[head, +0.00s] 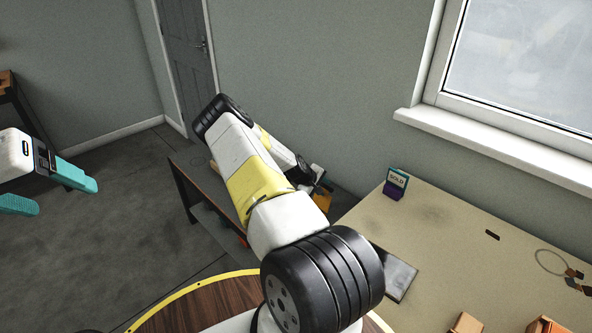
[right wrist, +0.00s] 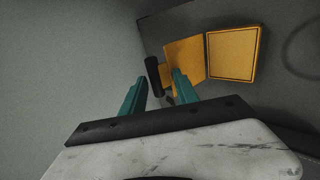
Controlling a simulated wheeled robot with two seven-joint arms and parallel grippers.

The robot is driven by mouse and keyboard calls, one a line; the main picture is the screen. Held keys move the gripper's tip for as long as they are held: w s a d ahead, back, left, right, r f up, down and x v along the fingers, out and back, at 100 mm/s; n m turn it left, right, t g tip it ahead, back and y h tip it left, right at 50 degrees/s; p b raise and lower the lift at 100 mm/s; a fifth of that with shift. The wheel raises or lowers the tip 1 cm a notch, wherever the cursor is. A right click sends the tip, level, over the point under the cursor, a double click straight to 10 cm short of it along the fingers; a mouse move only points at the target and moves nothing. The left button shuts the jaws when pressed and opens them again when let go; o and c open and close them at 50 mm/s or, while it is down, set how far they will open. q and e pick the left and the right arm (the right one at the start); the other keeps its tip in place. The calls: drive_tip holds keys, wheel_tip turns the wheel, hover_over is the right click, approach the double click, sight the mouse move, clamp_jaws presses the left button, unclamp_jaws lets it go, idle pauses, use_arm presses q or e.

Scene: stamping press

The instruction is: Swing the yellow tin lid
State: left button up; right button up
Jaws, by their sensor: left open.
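The yellow tin shows in the right wrist view as two yellow-orange panels: a square, dark-rimmed part (right wrist: 234,55) and, to its left, a slanted panel that looks like the lid (right wrist: 185,55). A dark knob or bar (right wrist: 152,76) sits at the lid's left edge. My right gripper (right wrist: 158,79) has its teal fingers apart, with the dark bar between or just beyond the tips; contact cannot be told. In the head view a small yellow piece (head: 323,201) shows past my right arm, which hides most of that spot. My left gripper (head: 66,196) is open and empty at the far left.
A beige table (head: 440,240) fills the right, with a small teal-and-purple card stand (head: 397,184), a dark flat panel (head: 394,273) and orange blocks (head: 467,323). A dark-framed table (head: 185,190) stands behind my right arm. Open floor lies to the left.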

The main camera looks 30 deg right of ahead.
drive_tip(key=shift+d+f, duration=0.15)
drive_tip(key=shift+c, duration=1.4)
drive_tip(key=shift+s+d, duration=0.1)
clamp_jaws()
drive_tip(key=shift+s, duration=0.1)
